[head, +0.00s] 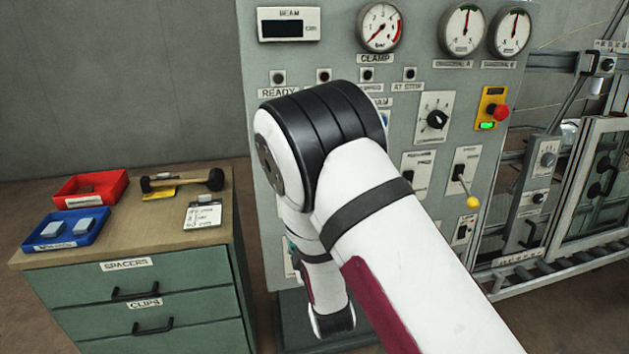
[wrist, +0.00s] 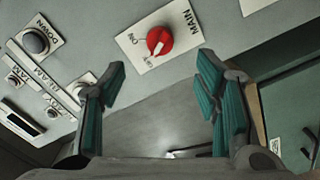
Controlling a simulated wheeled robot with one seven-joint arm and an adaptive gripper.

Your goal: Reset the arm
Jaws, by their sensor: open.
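My arm stretches across the middle of the head view, in front of a grey-green control panel (head: 292,70). The forearm bends downward there, and my gripper is hidden behind it. In the wrist view my gripper (wrist: 160,95) is open, with its teal-padded fingers spread wide and nothing between them. A red rotary knob (wrist: 160,41) on a white plate marked MAIN, with ON and OFF marks, sits on the panel just beyond the fingertips. The fingers do not appear to touch it.
A red button (head: 501,112) and yellow-tipped lever (head: 473,202) are right of my arm. A framed machine (head: 600,170) stands far right.

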